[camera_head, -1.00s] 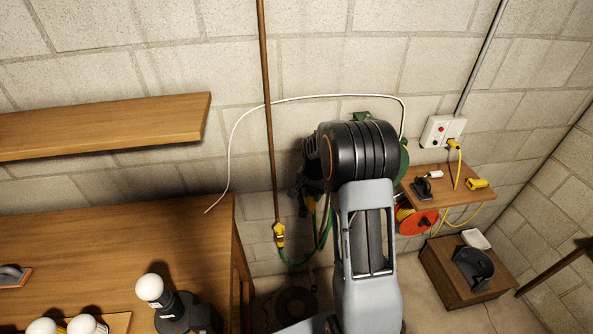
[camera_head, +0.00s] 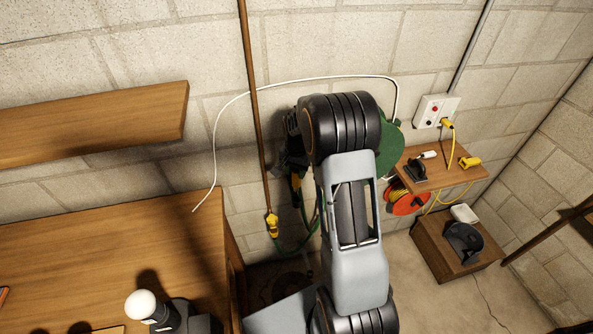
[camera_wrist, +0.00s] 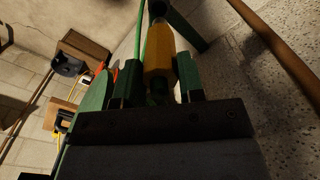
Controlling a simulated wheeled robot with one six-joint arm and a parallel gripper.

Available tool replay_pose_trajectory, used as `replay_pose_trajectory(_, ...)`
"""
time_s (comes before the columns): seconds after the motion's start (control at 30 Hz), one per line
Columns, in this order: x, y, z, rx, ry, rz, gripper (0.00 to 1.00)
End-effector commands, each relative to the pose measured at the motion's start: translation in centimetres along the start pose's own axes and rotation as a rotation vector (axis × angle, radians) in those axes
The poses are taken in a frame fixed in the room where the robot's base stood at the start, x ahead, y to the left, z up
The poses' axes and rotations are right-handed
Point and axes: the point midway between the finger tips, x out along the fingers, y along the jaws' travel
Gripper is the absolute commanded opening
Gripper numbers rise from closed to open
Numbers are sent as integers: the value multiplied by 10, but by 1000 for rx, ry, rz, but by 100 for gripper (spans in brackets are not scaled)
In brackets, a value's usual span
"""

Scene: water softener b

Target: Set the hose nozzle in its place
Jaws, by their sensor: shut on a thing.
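In the wrist view, my gripper (camera_wrist: 159,82) is shut on the yellow hose nozzle (camera_wrist: 159,58), which has a dark tip and lies between the two fingers. In the head view, the gripper (camera_head: 294,172) is dark and partly hidden behind my arm, in front of the block wall. A bit of the yellow nozzle (camera_head: 296,186) shows below it. The green hose (camera_head: 302,212) hangs beneath and loops toward the yellow tap fitting (camera_head: 272,223) on the brown pipe. The green hose reel (camera_head: 391,150) is on the wall, partly hidden by my arm. I cannot make out a nozzle holder.
The brown pipe (camera_head: 252,110) runs down the wall just left of my gripper. A wooden bench (camera_head: 120,255) is at left, below a wall shelf (camera_head: 90,118). A small shelf (camera_head: 445,178) with tools, an orange cord reel (camera_head: 408,203) and a wooden box (camera_head: 435,250) are at right.

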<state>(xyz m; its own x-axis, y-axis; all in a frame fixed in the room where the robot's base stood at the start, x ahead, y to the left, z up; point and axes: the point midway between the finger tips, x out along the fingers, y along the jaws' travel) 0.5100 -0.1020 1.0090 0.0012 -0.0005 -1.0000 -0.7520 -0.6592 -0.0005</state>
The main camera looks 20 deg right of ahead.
Motion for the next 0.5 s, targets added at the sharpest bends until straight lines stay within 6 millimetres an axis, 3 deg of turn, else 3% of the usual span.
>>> replay_pose_trajectory(0.5,41,2,-1,3,-1,1,8)
